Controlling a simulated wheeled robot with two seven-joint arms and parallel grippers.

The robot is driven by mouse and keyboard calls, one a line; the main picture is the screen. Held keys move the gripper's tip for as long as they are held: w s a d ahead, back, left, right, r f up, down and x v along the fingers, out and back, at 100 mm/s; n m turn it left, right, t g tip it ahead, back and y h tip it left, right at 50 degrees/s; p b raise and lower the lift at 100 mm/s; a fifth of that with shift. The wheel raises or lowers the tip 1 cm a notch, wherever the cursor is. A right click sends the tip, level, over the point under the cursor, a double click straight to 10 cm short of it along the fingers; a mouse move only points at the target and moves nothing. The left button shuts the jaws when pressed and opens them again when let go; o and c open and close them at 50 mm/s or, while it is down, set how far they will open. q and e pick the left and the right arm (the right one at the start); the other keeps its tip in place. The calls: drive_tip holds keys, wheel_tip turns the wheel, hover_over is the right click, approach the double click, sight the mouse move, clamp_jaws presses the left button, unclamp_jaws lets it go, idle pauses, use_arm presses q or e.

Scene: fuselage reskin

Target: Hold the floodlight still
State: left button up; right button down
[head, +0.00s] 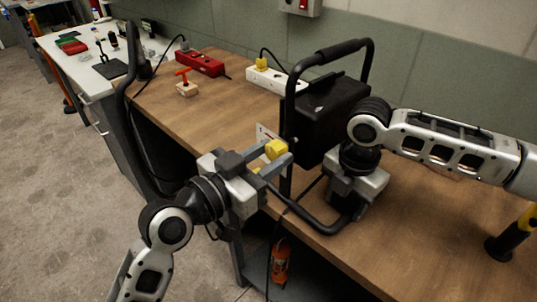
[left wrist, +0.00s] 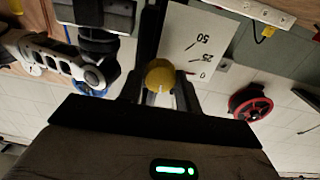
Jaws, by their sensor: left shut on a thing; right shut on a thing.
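The black floodlight (head: 333,112) stands on the wooden workbench (head: 400,235), with a tubular frame and a top handle (head: 343,45). A yellow knob (head: 276,149) is on its near side. My left gripper (head: 275,160) is shut on the knob. In the left wrist view the knob (left wrist: 160,76) sits between the fingers, beside a white scale plate (left wrist: 190,45) marked 0 to 50. My right gripper (head: 352,205) points down at the lower frame tube and is shut on the floodlight; its fingertips are mostly hidden.
A red power strip (head: 200,63), a white power strip (head: 275,80) and a red-handled tool (head: 186,83) lie toward the back of the bench. A yellow and black object (head: 512,235) stands at right. An orange bottle-like object (head: 281,262) is below.

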use_arm(q)
drive_tip(key=n, duration=0.4)
use_arm(e)
drive_tip(key=shift+r, duration=0.1)
use_arm(q)
drive_tip(key=n, duration=0.7)
drive_tip(key=shift+a+g, duration=0.1)
drive_tip(key=shift+g, duration=0.2)
drive_tip(key=shift+n, duration=1.9)
use_arm(e)
drive_tip(key=shift+d, duration=0.1)
use_arm(q)
drive_tip(key=o, duration=1)
drive_tip(key=shift+r, duration=0.1)
drive_tip(key=v, duration=1.2)
drive_tip(key=shift+w, duration=0.2)
